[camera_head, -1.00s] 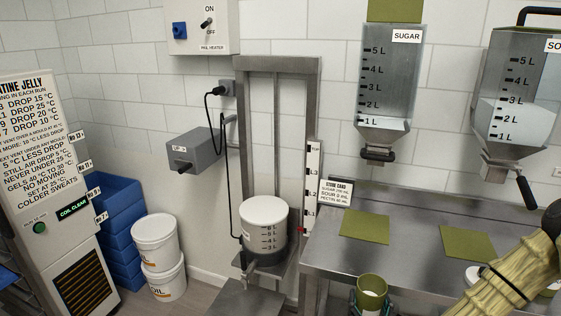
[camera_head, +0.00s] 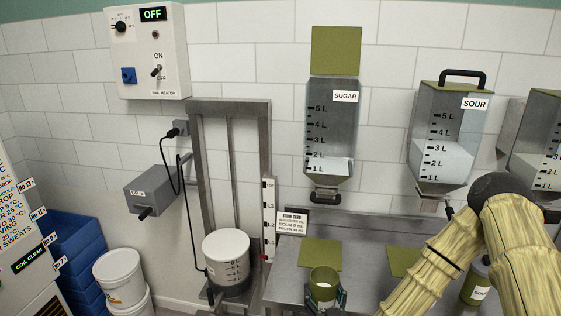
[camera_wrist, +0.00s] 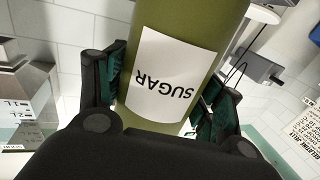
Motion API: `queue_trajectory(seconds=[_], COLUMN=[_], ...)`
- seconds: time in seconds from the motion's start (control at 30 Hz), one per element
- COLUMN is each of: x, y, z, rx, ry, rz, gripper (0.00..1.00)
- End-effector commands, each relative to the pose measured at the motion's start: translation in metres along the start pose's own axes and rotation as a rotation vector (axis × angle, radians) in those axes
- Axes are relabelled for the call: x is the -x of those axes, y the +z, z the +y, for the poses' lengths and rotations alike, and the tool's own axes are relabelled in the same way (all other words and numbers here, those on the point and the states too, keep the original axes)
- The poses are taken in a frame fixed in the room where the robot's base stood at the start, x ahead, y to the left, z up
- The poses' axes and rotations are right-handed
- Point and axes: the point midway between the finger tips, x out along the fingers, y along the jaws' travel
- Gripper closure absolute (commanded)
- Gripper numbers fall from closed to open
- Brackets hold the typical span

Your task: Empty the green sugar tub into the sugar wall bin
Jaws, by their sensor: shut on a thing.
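The green sugar tub (camera_head: 324,284) is upright below and in front of the sugar wall bin, with its open top facing up. My gripper (camera_head: 323,301) is shut on it, with fingers on both sides of the tub (camera_wrist: 185,75) in the wrist view. The tub's white SUGAR label shows upside down there. The tub's base is hidden in the head view. The sugar wall bin (camera_head: 331,125) hangs on the tiled wall and holds white contents around its low litre marks. A green square panel (camera_head: 336,50) stands upright above the bin.
The steel bench (camera_head: 287,283) below the bins carries a green square (camera_head: 320,254) and a sign (camera_head: 292,222). The sour bin (camera_head: 442,135) hangs to the right. A white pail (camera_head: 227,257) sits on the lift at left. Another green tub (camera_head: 474,289) is at lower right.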

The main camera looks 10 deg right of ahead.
Motion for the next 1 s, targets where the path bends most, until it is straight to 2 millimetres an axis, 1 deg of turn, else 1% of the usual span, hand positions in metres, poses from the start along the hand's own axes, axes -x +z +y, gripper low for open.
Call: queue_trajectory(seconds=[0.03, 0.2, 0.37, 0.43, 0.67, 0.77, 0.87, 1.0], x=[0.0, 0.0, 0.001, 0.002, 0.003, 0.002, -0.002, -0.011], y=[-0.018, -0.04, -0.058, -0.06, -0.056, -0.058, -0.067, -0.088], z=[0.0, -0.001, -0.004, -0.005, -0.006, -0.005, -0.005, -0.005], rx=[0.0, -0.002, -0.004, -0.004, -0.006, -0.005, -0.003, -0.002], ry=[-0.001, -0.003, -0.008, -0.009, -0.012, -0.011, -0.014, -0.023], rz=[0.001, -0.003, -0.008, -0.012, -0.019, -0.016, -0.009, -0.002], gripper=[0.75, 0.75, 0.75, 0.75, 0.75, 0.75, 0.75, 0.75])
